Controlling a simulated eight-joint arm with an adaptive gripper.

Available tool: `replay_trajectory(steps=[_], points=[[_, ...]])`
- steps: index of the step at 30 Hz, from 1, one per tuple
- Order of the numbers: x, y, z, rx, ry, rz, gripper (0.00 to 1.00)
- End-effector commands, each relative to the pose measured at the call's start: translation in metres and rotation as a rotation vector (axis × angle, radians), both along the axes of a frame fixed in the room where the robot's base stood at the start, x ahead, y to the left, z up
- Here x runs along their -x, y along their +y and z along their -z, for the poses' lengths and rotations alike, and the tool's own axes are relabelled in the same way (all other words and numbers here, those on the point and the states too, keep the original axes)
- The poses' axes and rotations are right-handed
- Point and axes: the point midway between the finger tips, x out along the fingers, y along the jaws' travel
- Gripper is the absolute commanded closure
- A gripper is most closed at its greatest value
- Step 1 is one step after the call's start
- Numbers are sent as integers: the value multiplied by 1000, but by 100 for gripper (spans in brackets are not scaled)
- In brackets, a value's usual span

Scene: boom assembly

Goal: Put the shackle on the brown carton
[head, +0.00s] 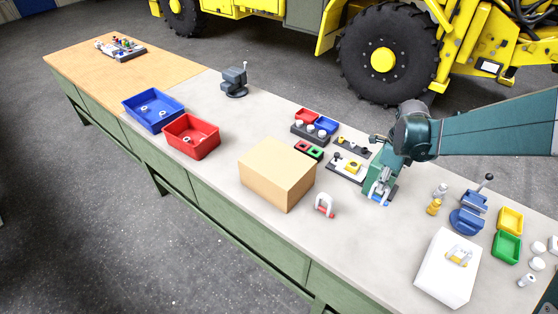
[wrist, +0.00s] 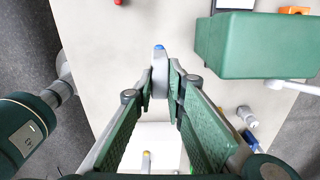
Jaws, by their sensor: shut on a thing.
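The brown carton (head: 277,174) stands on the grey bench left of my gripper. My gripper (head: 379,194) points down over the bench, to the right of the carton. In the wrist view its fingers (wrist: 160,82) are shut on a slim grey piece with a blue end, seemingly a shackle (wrist: 160,62) seen edge-on. Its blue part also shows below the fingers in the head view (head: 378,202); the fingers hide most of it. A grey shackle with a red pin (head: 324,206) stands beside the carton's right side. Another shackle with a yellow pin (head: 458,256) sits on a white box.
The white box (head: 446,281) is at the front right. A blue vise (head: 468,212), yellow bottle (head: 434,207) and small bins are to the right. Black trays with parts (head: 349,166) lie behind the carton. A red bin (head: 190,136) and blue bin (head: 152,111) are at left. The carton's top is clear.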

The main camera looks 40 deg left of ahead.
Motion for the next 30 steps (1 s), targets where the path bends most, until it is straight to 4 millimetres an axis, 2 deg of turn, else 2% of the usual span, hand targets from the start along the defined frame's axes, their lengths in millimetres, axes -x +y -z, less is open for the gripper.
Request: replay_trajectory(steps=[1, 8, 15, 23, 30], points=[[-1, 15, -6, 0, -1, -17, 100], [-3, 86, -29, 0, -5, -94, 100], [4, 161, -53, 0, -9, -175, 100], [22, 244, -80, -2, -13, -262, 100], [49, 319, -106, -2, -17, -343, 100]])
